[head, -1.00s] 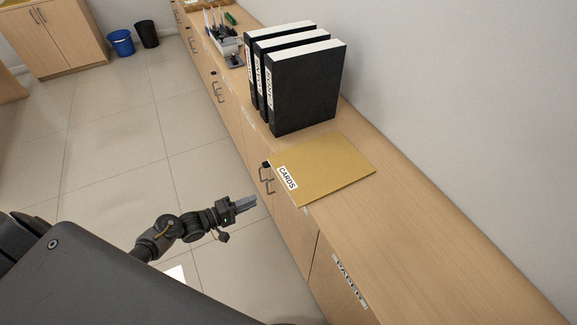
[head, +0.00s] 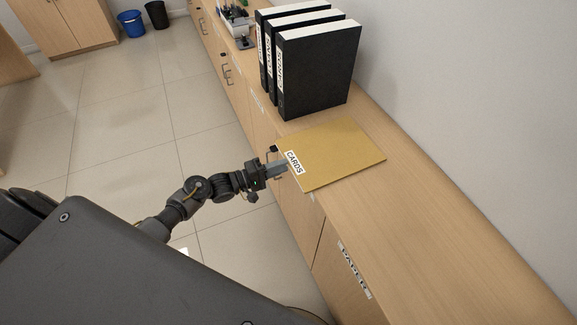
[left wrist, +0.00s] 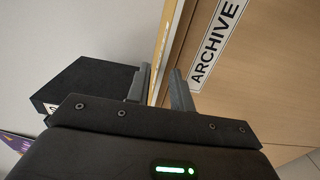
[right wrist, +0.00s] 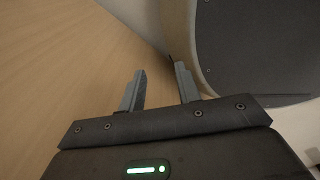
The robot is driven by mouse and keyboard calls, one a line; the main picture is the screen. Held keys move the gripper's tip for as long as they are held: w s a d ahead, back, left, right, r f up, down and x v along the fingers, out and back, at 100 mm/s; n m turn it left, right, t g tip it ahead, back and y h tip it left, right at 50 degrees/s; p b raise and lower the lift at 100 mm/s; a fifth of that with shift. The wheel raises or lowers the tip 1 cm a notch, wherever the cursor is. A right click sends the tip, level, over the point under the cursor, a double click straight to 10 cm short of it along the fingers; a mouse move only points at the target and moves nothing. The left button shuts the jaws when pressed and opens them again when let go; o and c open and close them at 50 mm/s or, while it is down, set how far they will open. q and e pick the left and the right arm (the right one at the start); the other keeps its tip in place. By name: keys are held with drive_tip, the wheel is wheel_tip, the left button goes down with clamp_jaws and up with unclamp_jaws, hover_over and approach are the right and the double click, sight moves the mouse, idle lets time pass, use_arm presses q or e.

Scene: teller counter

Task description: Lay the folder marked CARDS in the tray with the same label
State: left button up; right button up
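The tan folder (head: 342,152) with a white CARDS label (head: 294,162) lies flat on the wooden counter, its labelled edge at the counter's front. My left gripper (head: 283,168) is at that edge, beside the label. In the left wrist view the left fingers (left wrist: 160,92) are apart, and a thin yellow edge of the folder (left wrist: 161,50) runs up from between them. I cannot tell whether they touch it. My right gripper (right wrist: 158,88) shows only in its wrist view, open and empty. No tray marked CARDS is in view.
Several black binders (head: 318,70) stand behind the folder, with a desk organiser (head: 236,28) beyond them. The counter (head: 430,235) is bare on the near side of the folder. Cabinet fronts below carry labels, including ARCHIVE (left wrist: 217,42). Blue (head: 131,23) and black bins stand on the floor far off.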

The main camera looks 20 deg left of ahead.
use_arm(q)
drive_tip(key=shift+x, duration=1.15)
use_arm(e)
drive_tip(key=shift+a+r, duration=0.1)
use_arm(q)
drive_tip(key=shift+c, duration=0.4)
use_arm(e)
drive_tip(key=shift+a, duration=0.2)
use_arm(q)
clamp_jaws()
use_arm(e)
drive_tip(key=shift+w, duration=0.1)
drive_tip(key=shift+d, duration=0.15)
